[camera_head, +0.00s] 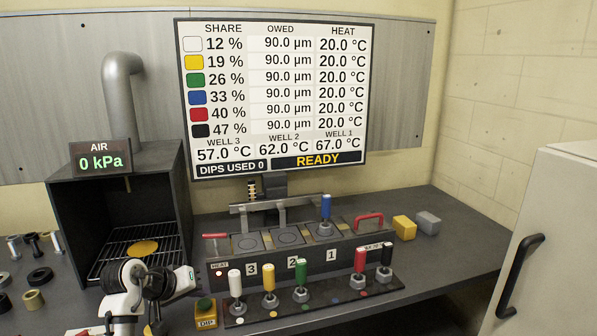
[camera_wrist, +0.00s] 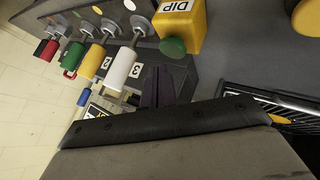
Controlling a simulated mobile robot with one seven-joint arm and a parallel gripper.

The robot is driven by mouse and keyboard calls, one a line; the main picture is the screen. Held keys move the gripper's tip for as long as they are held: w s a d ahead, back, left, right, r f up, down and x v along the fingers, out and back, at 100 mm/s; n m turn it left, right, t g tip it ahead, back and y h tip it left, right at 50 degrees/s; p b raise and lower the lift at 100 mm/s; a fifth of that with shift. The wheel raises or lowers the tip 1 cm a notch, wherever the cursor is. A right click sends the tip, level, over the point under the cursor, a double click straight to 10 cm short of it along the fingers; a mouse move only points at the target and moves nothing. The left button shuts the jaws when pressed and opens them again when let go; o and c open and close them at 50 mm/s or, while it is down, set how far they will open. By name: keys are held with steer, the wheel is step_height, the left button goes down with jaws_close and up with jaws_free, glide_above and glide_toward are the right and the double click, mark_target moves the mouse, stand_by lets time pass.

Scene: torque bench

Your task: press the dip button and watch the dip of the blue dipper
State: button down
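The blue dipper (camera_head: 326,207) stands upright at well 1, the right end of the dark well block (camera_head: 248,243). The dip button is a green cap (camera_head: 204,304) on a yellow box marked DIP (camera_head: 207,321), left of the dipper rack. In the wrist view the green cap (camera_wrist: 172,47) and yellow box (camera_wrist: 181,24) are at the top. The blue dipper (camera_wrist: 84,97) shows small at the left there. My gripper's dark fingers (camera_wrist: 164,86) point toward the bench, apart from the button. Their opening is unclear, and nothing shows held.
The screen (camera_head: 276,98) reads READY, dips used 0, every owed value 90.0 µm. White (camera_head: 235,283), yellow, green, red and black dippers stand in the front rack. A dark open oven-like box (camera_head: 119,200) is at left. A pale cabinet (camera_head: 560,230) bounds the right.

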mark_target(201, 305)
steer(key=shift+f, duration=0.15)
steer(key=shift+f, duration=0.35)
steer(key=shift+f, duration=0.55)
stand_by(0.9)
steer(key=shift+r, duration=0.1)
steer(key=shift+r+p, duration=0.85)
steer(key=shift+r, duration=0.1)
step_height(201, 305, up, 6)
steer(key=p, duration=0.5)
steer(key=shift+p, duration=0.4)
